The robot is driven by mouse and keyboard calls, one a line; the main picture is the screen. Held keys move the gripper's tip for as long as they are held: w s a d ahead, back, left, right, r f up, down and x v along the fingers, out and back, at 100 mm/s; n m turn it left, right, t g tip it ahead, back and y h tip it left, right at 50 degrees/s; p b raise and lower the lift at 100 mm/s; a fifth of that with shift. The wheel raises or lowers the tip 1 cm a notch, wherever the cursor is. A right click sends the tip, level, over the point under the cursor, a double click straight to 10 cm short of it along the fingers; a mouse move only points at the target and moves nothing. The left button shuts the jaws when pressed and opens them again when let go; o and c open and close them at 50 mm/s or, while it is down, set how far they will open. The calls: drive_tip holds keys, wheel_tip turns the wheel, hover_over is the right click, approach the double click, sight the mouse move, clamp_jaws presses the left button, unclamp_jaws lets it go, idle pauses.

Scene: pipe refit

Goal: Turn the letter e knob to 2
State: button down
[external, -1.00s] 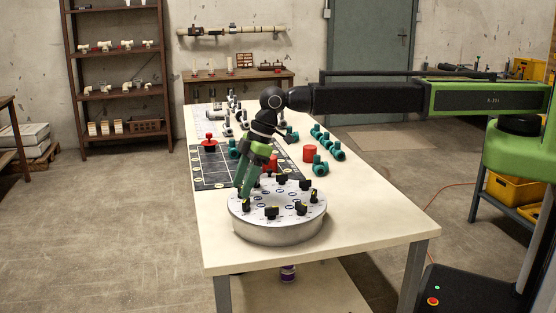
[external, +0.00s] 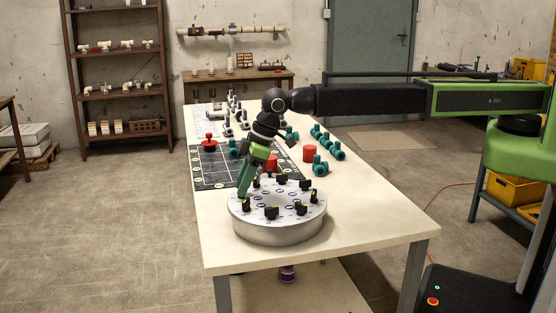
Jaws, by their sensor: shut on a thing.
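A round silver dial plate (external: 278,232) stands on the near end of the white table. Several black knobs with yellow marks are set in a ring on its top, among them a front knob (external: 271,212) and a right-hand knob (external: 302,208). My gripper (external: 243,192) reaches down at the plate's left back edge, its green fingers shut on a knob there. The fingers hide most of that knob. The letters and numbers are too small to read, so I cannot tell which knob is the letter e knob or where it points.
A dark board (external: 212,176) with a red-handled piece (external: 209,143) lies behind the plate. A red cylinder (external: 309,153) and several teal pipe fittings (external: 320,165) stand to the right. The table's right front (external: 375,220) is clear.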

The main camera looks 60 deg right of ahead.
drive_tip(key=shift+s+a+m+t+h, duration=0.15)
drive_tip(key=shift+m+h, duration=0.3)
drive_tip(key=shift+m, duration=0.85)
drive_tip(key=shift+w+m+t+h, duration=0.1)
drive_tip(key=shift+m+t+h, duration=0.25)
drive_tip(key=shift+m, duration=0.95)
drive_tip(key=c, duration=1)
unclamp_jaws()
drive_tip(key=p+v, duration=1.6)
drive_tip(key=v, duration=0.1)
drive_tip(key=shift+a+r, duration=0.15)
drive_tip(key=shift+r, duration=0.05)
